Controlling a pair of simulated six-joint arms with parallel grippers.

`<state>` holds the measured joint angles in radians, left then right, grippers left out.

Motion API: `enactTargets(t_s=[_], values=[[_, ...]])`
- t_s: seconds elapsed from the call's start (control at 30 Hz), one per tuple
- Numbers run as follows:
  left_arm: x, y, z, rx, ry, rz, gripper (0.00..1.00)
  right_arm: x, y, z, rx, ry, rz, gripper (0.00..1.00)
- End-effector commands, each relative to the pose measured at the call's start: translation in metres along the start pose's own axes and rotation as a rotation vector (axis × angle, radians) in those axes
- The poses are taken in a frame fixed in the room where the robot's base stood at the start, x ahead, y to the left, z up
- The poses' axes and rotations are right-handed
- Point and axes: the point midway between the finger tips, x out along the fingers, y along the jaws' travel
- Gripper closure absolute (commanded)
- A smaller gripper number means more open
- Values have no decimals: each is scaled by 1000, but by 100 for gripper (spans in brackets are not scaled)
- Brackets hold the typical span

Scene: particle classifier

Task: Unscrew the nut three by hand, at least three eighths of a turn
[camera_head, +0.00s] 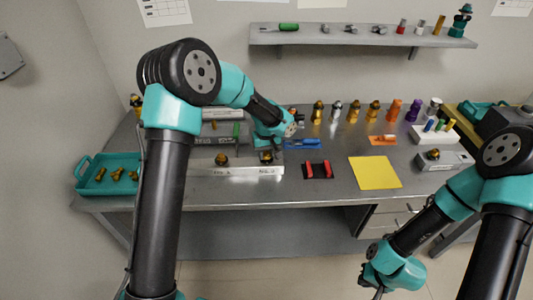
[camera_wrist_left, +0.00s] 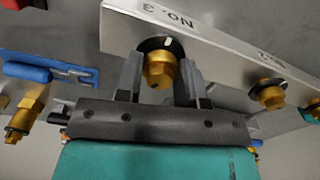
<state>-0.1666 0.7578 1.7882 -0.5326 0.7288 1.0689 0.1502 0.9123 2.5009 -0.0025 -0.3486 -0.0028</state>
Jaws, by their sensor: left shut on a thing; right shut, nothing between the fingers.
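The brass nut three (camera_wrist_left: 160,68) sits on a dark round base on the pale metal bar (camera_wrist_left: 125,28), under the label "NO. 3". My left gripper (camera_wrist_left: 161,82) is shut on it, one finger on each side. In the head view, my left gripper (camera_head: 267,148) is at the right end of the pale bar (camera_head: 240,171), and my arm hides most of the nut. Another brass nut (camera_wrist_left: 268,93) stands on the bar beside it; the head view shows it too (camera_head: 221,159). My right gripper (camera_head: 377,290) is shut and empty, low in front of the bench.
A teal tray (camera_head: 82,188) with brass fittings is at the bench's left end. A blue tool (camera_head: 303,144) and red blocks on a black pad (camera_head: 319,170) lie right of my left gripper. A yellow sheet (camera_head: 375,172) lies farther right. Several coloured fittings stand along the back.

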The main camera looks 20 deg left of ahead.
Motion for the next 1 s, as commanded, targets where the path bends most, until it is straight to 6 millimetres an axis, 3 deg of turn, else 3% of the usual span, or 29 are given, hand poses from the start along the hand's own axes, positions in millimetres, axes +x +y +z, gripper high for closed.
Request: enactTargets(t_s=[0.37, 0.4, 0.67, 1.0], values=[[3, -1, 2, -8, -6, -3, 88, 0, 0, 0, 0, 0, 0, 100], [3, -1, 2, -8, -6, -3, 63, 0, 0, 0, 0, 0, 0, 100], [1, 0, 1, -7, -3, -2, 39, 0, 0, 0, 0, 0, 0, 100], [-3, 0, 0, -7, 0, 0, 38, 0, 0, 0, 0, 0, 0, 100]])
